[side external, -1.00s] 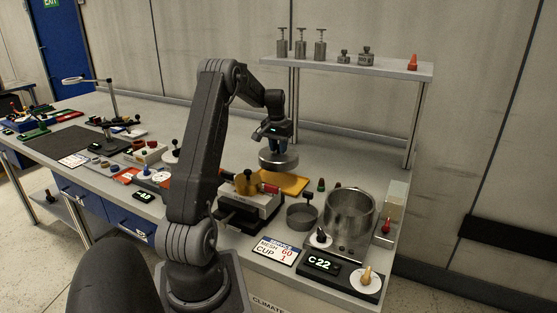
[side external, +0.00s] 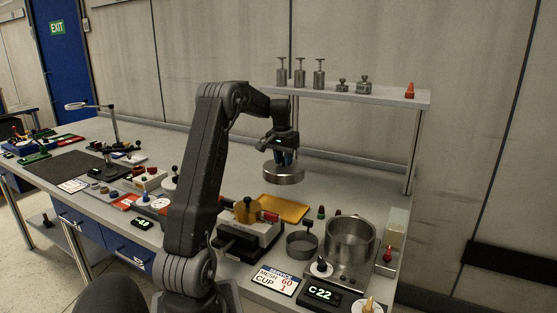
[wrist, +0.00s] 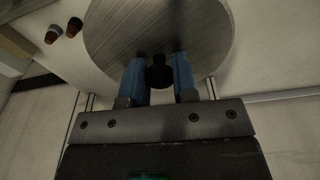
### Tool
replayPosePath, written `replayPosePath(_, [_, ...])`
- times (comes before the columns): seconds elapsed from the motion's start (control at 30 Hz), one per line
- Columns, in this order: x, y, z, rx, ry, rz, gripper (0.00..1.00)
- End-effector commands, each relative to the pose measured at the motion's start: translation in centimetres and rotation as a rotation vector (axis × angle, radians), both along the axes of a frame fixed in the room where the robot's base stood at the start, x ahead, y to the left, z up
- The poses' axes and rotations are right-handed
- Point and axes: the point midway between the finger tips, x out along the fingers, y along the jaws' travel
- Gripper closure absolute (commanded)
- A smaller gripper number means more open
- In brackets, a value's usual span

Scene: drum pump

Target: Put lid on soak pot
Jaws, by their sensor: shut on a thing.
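The soak pot (side external: 350,247), an open metal pot, stands on a heater unit at the bench's right end. My gripper (side external: 285,159) is shut on the black knob (wrist: 160,72) of the round brushed-metal lid (side external: 284,176). The lid hangs roughly level above the bench, to the left of the pot and higher than its rim, apart from it. In the wrist view the blue fingers (wrist: 160,80) stand on both sides of the knob, and the lid (wrist: 160,22) fills the top middle. The pot is not visible in the wrist view.
A small mesh cup (side external: 301,244) stands just left of the pot. A yellow tray (side external: 285,208) lies below the lid. A raised shelf (side external: 350,95) with weights is behind. A "C22" display (side external: 322,292) sits in front of the pot. Small coloured caps (side external: 321,212) stand behind the cup.

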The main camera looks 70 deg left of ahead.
Motion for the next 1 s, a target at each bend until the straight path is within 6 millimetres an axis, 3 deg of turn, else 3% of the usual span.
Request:
replayPosePath(0.17, [4.3,-5.9,0.2,0.001,-0.002,-0.116,1.0])
replayPosePath(0.3, [7.3,-11.9,0.3,0.002,-0.002,-0.224,1.0])
replayPosePath(0.5, [9.8,-20.2,0.2,0.001,-0.001,-0.368,1.0])
replayPosePath(0.6, [10.4,-23.4,0.1,0.002,-0.002,-0.423,1.0])
replayPosePath(0.8, [10.6,-26.9,0.0,0.001,-0.001,-0.483,1.0])
replayPosePath(1.0, [10.6,-27.4,-0.6,0.001,-0.001,-0.493,1.0])
